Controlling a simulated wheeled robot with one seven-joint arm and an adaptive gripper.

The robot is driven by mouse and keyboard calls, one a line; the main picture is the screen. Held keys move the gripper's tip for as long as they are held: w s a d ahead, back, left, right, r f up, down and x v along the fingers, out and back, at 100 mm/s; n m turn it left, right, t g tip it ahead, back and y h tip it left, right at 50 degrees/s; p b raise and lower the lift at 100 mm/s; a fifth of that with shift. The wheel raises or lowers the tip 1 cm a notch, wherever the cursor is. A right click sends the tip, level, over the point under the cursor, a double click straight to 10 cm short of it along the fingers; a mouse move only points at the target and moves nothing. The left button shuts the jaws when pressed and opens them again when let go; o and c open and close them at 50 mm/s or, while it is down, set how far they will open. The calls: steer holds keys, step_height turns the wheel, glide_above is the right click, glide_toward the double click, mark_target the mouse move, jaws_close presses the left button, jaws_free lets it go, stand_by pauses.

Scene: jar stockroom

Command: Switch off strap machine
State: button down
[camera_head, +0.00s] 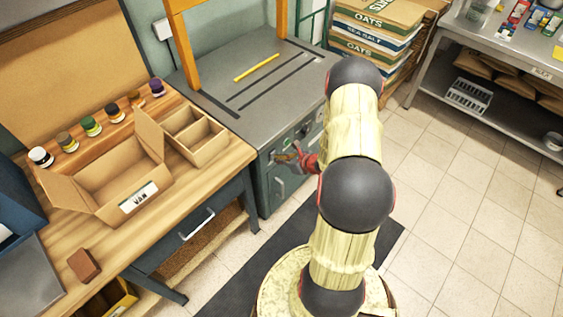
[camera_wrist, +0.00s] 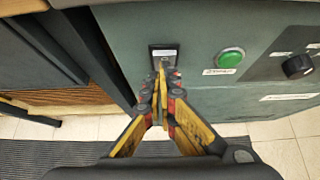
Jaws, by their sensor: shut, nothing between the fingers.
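The strap machine (camera_head: 222,72) is a grey-green cabinet with a slotted top and an orange arch, standing beyond the workbench. In the wrist view its front panel (camera_wrist: 215,25) fills the upper part. A black switch plate with a white label (camera_wrist: 164,53) is straight ahead of my gripper (camera_wrist: 161,68). My gripper is shut and empty, its fingertips overlapping the lower part of the plate; they hide what is there, and I cannot tell whether they touch it. In the head view my gripper (camera_head: 284,156) is at the machine's front panel.
A green button (camera_wrist: 230,58) and a black knob (camera_wrist: 297,66) are to the right of the plate. The workbench (camera_head: 217,187) with an open carton (camera_head: 106,180) is at left. Tiled floor (camera_head: 470,175) is clear at right.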

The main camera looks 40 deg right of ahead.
steer(key=shift+w+a+r+g+p, duration=0.1)
steer(key=shift+w+r+g+p, duration=0.3)
steer(key=shift+p, duration=0.35)
steer(key=shift+w, duration=0.1)
steer(key=shift+f, duration=0.15)
steer(key=shift+r+p, duration=0.45)
steer(key=shift+r, duration=0.3)
steer(key=shift+s, duration=0.2)
